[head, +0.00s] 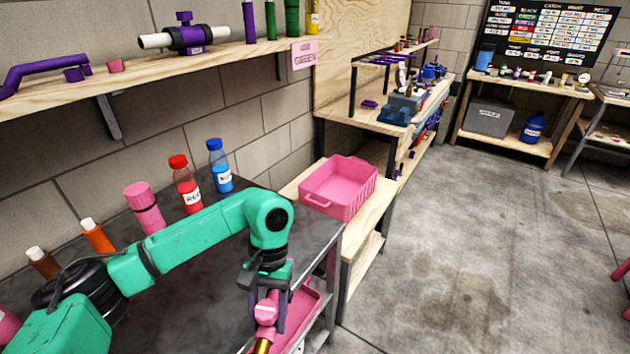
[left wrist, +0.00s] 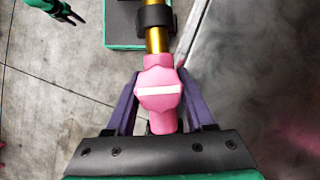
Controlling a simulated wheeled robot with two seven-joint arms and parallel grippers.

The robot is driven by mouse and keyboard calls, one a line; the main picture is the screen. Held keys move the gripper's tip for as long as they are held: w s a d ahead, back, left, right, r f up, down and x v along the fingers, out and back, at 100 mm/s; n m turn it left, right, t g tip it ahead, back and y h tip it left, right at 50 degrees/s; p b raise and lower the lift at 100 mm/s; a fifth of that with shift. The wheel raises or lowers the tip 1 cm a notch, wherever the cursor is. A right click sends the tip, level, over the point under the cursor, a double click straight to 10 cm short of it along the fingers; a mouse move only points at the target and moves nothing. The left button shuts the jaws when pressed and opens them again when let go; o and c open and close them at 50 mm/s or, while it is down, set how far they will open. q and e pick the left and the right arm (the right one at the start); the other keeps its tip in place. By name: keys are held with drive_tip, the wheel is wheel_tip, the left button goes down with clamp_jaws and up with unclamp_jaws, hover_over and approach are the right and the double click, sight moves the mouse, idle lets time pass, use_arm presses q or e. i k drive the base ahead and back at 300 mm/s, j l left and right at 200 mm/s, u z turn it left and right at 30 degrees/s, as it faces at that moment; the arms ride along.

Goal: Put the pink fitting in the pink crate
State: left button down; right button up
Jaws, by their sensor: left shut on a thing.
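The pink fitting (head: 266,312) has a white stripe and a gold tube on one end. My left gripper (head: 268,295) is shut on it, near the front right edge of the dark metal table. In the left wrist view the fitting (left wrist: 159,90) sits between the purple fingers, its gold tube pointing away. The pink crate (head: 340,188) stands on a wooden stand past the table's far end, beyond the gripper; its visible inside looks empty. My right gripper (left wrist: 70,15) shows small at the top left of the wrist view, its fingers apart and empty.
A pink tray (head: 302,318) is low beside the gripper. A red-capped bottle (head: 186,185), a blue bottle (head: 219,165) and a pink cylinder (head: 145,207) stand behind my left arm. A wooden shelf (head: 180,63) runs above. Open floor (head: 450,240) lies to the right.

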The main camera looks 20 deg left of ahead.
sight(329, 194)
drive_tip(key=i+l+u, duration=0.1)
drive_tip(key=u, duration=0.45)
drive_tip(key=i+l+u, duration=0.2)
drive_tip(key=i+l, duration=0.15)
drive_tip(key=i+l+u, duration=0.2)
drive_tip(key=i+l, duration=0.15)
drive_tip(key=l, duration=0.2)
drive_tip(key=i+l, duration=0.2)
drive_tip(key=l, duration=0.15)
drive_tip(key=i+l, duration=0.25)
drive_tip(key=l, duration=0.15)
drive_tip(key=i+l+u, duration=0.1)
drive_tip(key=l, duration=0.25)
drive_tip(key=i+l, duration=0.55)
drive_tip(key=l, duration=0.25)
drive_tip(key=i+l, duration=0.2)
drive_tip(key=l, duration=0.15)
drive_tip(key=i+l+u, duration=0.1)
drive_tip(key=l, duration=0.3)
drive_tip(key=i, duration=0.1)
